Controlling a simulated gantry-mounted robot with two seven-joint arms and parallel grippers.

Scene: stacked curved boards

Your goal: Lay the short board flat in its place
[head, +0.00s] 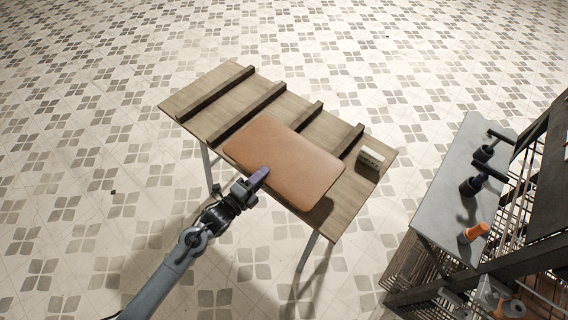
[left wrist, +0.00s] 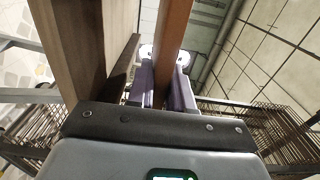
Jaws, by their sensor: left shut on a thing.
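The short board (head: 284,162) is a brown-orange panel with rounded corners. In the head view it lies over the wooden table, covering parts of its dark slats. My left gripper (head: 258,178) is shut on the board's near-left edge. In the left wrist view, the board (left wrist: 172,50) runs edge-on between the purple finger pads of my left gripper (left wrist: 162,85). There the board shows a gap from the wooden table surface (left wrist: 75,45). My right gripper is not in view.
The wooden table (head: 222,98) has several dark raised slats (head: 247,112). A small pale block (head: 370,158) sits at its right end. At the right, a grey shelf (head: 455,190) holds dark tools and an orange-handled item (head: 473,233). Tiled floor surrounds the table.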

